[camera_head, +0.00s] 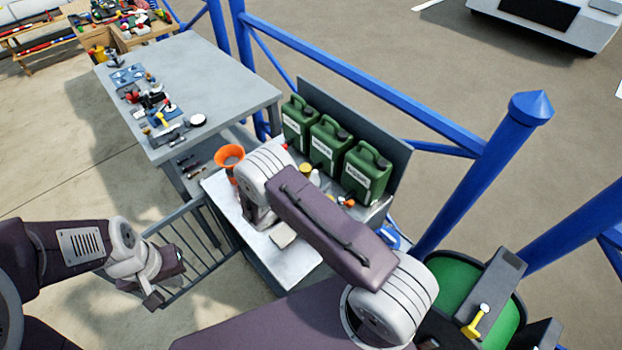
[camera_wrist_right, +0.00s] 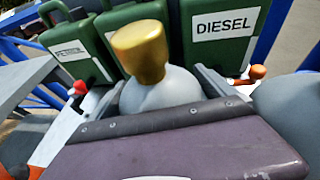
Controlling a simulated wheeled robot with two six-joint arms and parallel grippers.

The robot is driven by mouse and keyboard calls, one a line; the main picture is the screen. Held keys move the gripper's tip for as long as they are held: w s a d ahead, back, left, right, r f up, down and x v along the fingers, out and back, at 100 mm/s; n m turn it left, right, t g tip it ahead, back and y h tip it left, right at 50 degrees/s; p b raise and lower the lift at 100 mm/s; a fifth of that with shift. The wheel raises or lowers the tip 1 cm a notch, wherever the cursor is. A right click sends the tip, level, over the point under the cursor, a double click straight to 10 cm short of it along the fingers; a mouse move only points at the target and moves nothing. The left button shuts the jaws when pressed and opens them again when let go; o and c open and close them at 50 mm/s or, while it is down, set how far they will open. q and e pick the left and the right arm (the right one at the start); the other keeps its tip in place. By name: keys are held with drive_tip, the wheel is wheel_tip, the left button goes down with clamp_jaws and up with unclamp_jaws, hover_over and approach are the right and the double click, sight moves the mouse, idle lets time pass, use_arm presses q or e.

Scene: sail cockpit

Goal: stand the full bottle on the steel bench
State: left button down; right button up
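A pale grey bottle with a gold cap (camera_wrist_right: 143,52) stands up close in the right wrist view, with the two dark fingers of my right gripper (camera_wrist_right: 163,88) on either side of it. I cannot tell whether they press on it; its lower part is hidden. In the head view a yellow cap (camera_head: 305,168) shows behind my right arm, over the low light-topped stand. My left gripper (camera_head: 152,290) hangs at the lower left by a grey railing, holding nothing visible; its opening is unclear. The grey steel bench (camera_head: 215,75) stands at the upper left, with tools along its left side.
Several green jerrycans (camera_head: 364,176) stand at the back of the low stand (camera_head: 262,258). An orange funnel-like cup (camera_head: 229,154) is at its left. Blue posts (camera_head: 485,165) and rails run behind. The steel bench's right half is clear. A green-lined tub (camera_head: 462,285) is at lower right.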

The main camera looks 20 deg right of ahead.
drive_tip(key=shift+r, duration=0.1)
drive_tip(key=shift+a+r, duration=0.15)
drive_tip(key=b+v, duration=0.1)
drive_tip(key=v, duration=1)
drive_tip(key=shift+s+a, duration=0.25)
drive_tip(key=shift+s, duration=0.05)
drive_tip(key=shift+r, duration=0.1)
